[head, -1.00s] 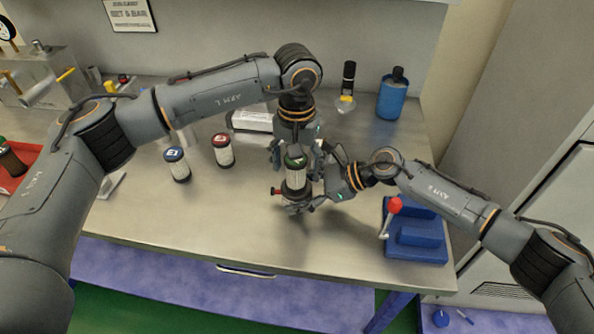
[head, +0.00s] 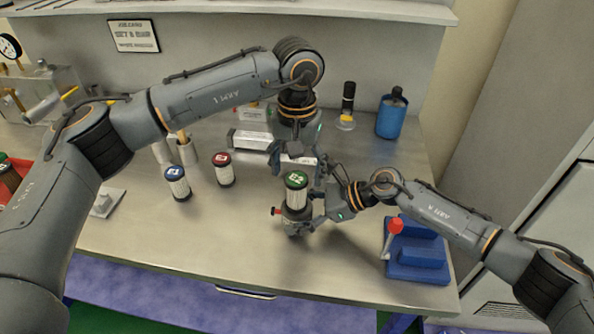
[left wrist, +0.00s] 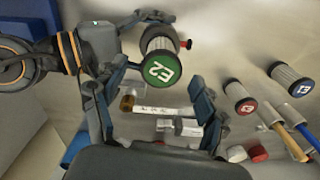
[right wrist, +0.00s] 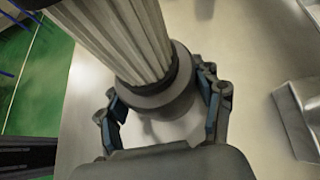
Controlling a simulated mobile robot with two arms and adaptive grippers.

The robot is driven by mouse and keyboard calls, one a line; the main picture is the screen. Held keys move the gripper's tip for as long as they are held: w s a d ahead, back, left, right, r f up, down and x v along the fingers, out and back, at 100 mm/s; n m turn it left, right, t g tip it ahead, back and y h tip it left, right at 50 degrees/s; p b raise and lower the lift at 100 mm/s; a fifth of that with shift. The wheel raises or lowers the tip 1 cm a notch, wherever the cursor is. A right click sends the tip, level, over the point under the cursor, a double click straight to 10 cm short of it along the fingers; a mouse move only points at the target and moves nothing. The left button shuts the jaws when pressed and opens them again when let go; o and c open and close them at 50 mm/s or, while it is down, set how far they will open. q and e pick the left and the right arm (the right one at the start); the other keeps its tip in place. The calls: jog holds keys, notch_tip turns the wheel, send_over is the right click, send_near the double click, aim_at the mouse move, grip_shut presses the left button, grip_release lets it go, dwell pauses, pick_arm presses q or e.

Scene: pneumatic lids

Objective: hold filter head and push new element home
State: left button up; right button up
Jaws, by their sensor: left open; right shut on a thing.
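The new element (head: 297,198), pleated white with a green E2 cap, stands upright in the grey filter head (head: 296,221) on the bench. Its cap (left wrist: 160,69) also shows in the left wrist view. How deep it sits I cannot tell. My right gripper (head: 311,213) is shut on the filter head from the right; the right wrist view shows its fingers on both sides of the grey body (right wrist: 165,92). My left gripper (head: 291,158) is open and empty, above and behind the element, apart from it.
Two similar elements, blue-capped (head: 177,184) and red-capped (head: 224,170), stand to the left. A blue fixture with a red-knobbed lever (head: 418,258) is at the right. A blue bottle (head: 391,117) stands at the back. The front of the bench is clear.

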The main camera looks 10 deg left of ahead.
jog(key=shift+s+f, duration=0.1)
jog(key=shift+f, duration=0.15)
pick_arm(q)
notch_tip(320, 180, up, 11)
jog(key=shift+r, duration=0.2)
pick_arm(e)
jog(key=o, duration=1.2)
jog(key=shift+c, duration=0.2)
jog(key=shift+r, duration=0.15)
jog(key=shift+r, duration=0.1)
